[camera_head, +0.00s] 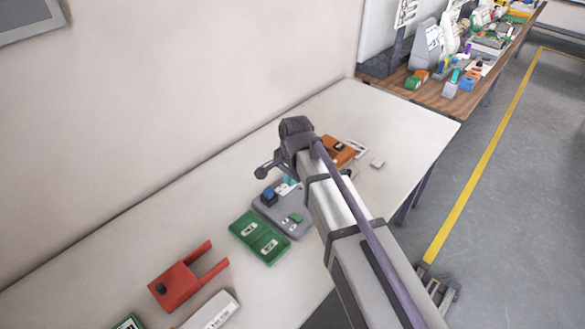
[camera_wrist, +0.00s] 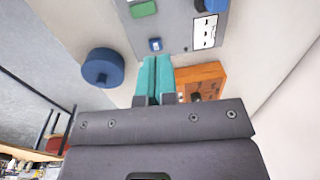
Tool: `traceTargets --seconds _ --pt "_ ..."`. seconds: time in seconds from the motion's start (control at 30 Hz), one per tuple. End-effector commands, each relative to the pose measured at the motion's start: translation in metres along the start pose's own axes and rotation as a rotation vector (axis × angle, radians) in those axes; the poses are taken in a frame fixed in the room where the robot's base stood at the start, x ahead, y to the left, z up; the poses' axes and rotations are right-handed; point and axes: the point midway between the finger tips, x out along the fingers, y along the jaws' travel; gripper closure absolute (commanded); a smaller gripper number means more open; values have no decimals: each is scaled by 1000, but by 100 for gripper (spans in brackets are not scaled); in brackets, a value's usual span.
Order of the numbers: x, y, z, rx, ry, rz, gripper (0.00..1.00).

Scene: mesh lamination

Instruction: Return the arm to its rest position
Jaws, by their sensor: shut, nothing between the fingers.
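My arm (camera_head: 345,215) reaches out over the white table in the head view. My gripper (camera_wrist: 153,75) shows in the wrist view as two teal fingers pressed together, with nothing between them. A bit of teal finger also shows in the head view (camera_head: 287,180), mostly hidden behind my arm. The fingertips appear at the edge of a grey device (camera_wrist: 175,30) in the wrist view. I cannot tell whether they touch it. The grey device (camera_head: 270,212) also shows in the head view, with blue and green parts on it.
An orange box (camera_head: 338,152) stands beyond my arm. A blue round part (camera_wrist: 102,68) lies beside the grey device. A green tray (camera_head: 259,238) and a red fixture (camera_head: 180,282) are nearer. The white table (camera_head: 405,120) is clear at its far right. A wall runs behind.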

Motion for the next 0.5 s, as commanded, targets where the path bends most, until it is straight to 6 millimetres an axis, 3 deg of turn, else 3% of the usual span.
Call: traceTargets --seconds 0.17,0.27,0.33,0.4,0.5 --pt "0 0 0 -43 0 1 100" --pt "-1 10 5 -255 -4 13 100" --pt "-2 47 11 -484 -8 29 100" --pt "-4 110 6 -684 -18 49 100" --pt "-7 184 -3 -801 -28 68 100"
